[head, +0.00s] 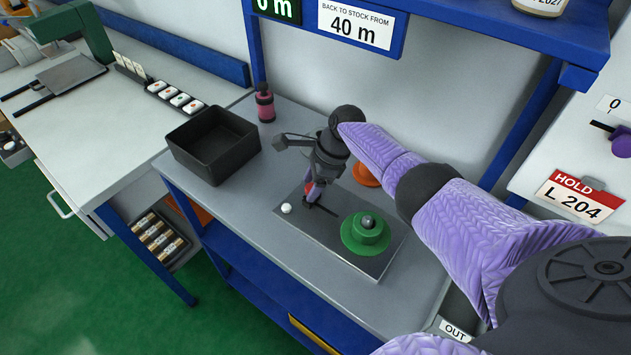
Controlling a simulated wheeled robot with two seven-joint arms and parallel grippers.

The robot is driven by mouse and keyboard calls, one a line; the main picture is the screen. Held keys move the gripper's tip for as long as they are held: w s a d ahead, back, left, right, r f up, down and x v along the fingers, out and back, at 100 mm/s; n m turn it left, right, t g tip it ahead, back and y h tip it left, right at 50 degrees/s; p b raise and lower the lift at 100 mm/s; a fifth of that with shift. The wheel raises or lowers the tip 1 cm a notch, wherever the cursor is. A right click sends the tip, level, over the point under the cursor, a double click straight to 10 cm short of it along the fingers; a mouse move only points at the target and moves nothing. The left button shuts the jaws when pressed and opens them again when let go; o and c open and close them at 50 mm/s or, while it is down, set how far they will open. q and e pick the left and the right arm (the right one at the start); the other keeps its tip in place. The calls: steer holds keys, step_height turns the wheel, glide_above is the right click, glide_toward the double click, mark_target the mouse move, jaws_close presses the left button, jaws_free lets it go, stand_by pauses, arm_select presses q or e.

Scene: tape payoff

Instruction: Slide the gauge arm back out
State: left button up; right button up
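My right gripper (309,200) points down from the wrist over a dark grey plate (385,262) on the grey bench. Its small fingertips are by a thin dark bar on the plate, which may be the gauge arm (326,209). I cannot tell whether the fingers touch it or how far apart they are. A small white knob (286,208) is at the plate's left edge, left of the fingertips. A green flanged disc (364,238) with a dark centre knob sits on the plate to the right. My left gripper is not in view.
An orange disc (366,177) lies behind my wrist, partly hidden. An empty black bin (214,144) and a pink bottle (265,104) stand to the left and behind. A blue post (528,125) rises behind my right arm. A red-and-white HOLD card (579,197) is at right.

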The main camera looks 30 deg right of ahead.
steer(key=shift+o, duration=0.6)
steer(key=shift+w, duration=0.15)
steer(key=shift+s+r, duration=0.1)
steer(key=shift+s, duration=0.1)
steer(key=shift+r, duration=0.1)
arm_select(q)
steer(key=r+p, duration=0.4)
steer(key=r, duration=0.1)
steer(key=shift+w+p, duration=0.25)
steer(key=shift+p, duration=0.15)
arm_select(e)
steer(key=v, duration=0.9)
steer(key=shift+d+r, duration=0.2)
steer(key=shift+r, duration=0.15)
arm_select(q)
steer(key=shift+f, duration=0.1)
